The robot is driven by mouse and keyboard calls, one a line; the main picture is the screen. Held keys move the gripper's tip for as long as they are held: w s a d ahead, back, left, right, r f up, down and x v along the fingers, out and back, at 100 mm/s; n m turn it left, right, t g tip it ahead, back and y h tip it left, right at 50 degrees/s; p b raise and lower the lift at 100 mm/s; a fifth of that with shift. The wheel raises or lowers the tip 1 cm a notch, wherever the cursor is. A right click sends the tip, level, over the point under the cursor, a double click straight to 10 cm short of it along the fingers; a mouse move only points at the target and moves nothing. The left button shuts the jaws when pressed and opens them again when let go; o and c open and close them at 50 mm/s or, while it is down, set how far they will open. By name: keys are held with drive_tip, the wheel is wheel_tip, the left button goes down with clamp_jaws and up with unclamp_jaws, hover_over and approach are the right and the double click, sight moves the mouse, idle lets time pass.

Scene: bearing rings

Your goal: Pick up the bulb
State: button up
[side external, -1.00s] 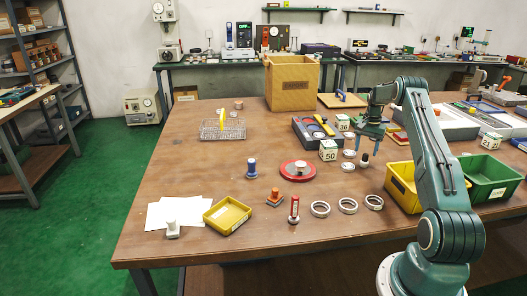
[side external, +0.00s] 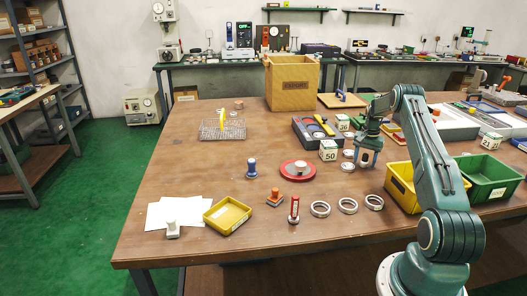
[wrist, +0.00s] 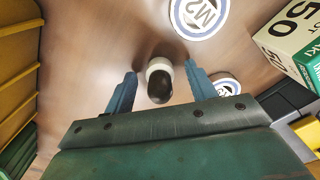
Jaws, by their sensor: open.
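The bulb (wrist: 159,88) is a small piece with a dark rounded top and a pale white collar. It stands on the wooden table between the two fingers of my gripper (wrist: 161,76) in the wrist view, with a gap visible on both sides. In the side view my gripper (side external: 367,163) is low over the table with its fingers around the bulb's place, and the bulb is mostly hidden there. The gripper is open and holds nothing.
A round disc marked M2 (wrist: 197,12) and another disc (wrist: 226,86) lie close to the fingers. A box marked 50 (side external: 328,151) stands to the left. The yellow bin (side external: 401,190) and green bin (side external: 488,177) are to the right. Several metal rings (side external: 347,206) lie in front.

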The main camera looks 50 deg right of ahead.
drive_tip(key=shift+c, duration=0.5)
drive_tip(key=c, duration=1)
drive_tip(key=shift+r, duration=0.1)
wheel_tip(320, 180, up, 20)
drive_tip(key=shift+f, duration=0.1)
